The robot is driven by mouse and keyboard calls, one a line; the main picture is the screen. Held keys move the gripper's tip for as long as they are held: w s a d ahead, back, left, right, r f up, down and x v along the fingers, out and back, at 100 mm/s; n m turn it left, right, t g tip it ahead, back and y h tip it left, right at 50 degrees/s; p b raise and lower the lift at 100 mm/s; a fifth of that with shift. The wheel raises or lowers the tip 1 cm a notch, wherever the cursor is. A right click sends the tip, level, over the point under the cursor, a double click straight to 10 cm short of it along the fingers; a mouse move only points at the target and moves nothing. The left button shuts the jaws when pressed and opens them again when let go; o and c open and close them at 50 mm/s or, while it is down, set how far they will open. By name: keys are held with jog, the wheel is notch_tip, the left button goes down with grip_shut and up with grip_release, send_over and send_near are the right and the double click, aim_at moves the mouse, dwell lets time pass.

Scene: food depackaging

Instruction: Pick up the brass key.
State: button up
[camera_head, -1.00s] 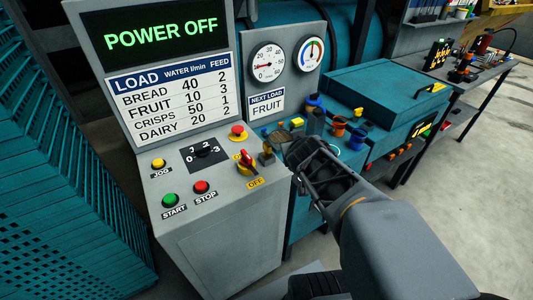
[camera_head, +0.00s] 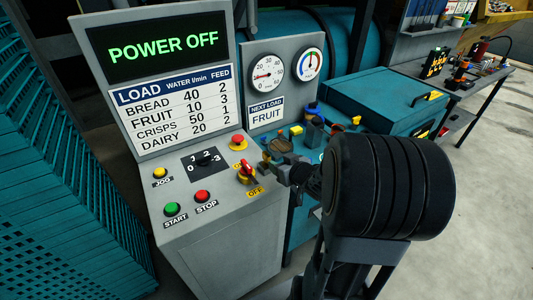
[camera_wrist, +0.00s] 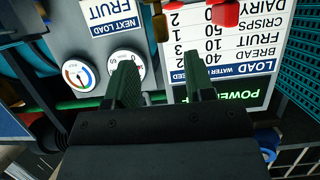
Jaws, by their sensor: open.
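The brass key (camera_head: 266,158) stands at the right edge of the grey control panel, beside the red rotary switch (camera_head: 247,172) marked OFF. In the wrist view a brass piece, which looks like the key (camera_wrist: 160,27), shows at the top edge, cut off by the frame. My gripper (camera_wrist: 160,62) is open and empty, its two green fingers apart, with the brass piece beyond the gap between them. In the head view my gripper (camera_head: 283,168) is close to the right of the key, dark and partly hidden by my wrist.
The control panel (camera_head: 225,225) also carries start (camera_head: 172,209) and stop (camera_head: 202,196) buttons, a dial (camera_head: 205,158) and a red mushroom button (camera_head: 238,140). A screen (camera_head: 150,45) reads POWER OFF. A teal machine with a lid (camera_head: 385,95) stands to the right.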

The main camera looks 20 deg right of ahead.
aim_at(267, 157)
jog(key=x, duration=0.3)
jog(key=shift+f, duration=0.2)
jog(key=shift+p+x, duration=0.45)
jog(key=shift+x, duration=2.65)
jog(key=shift+a, duration=0.1)
grip_shut()
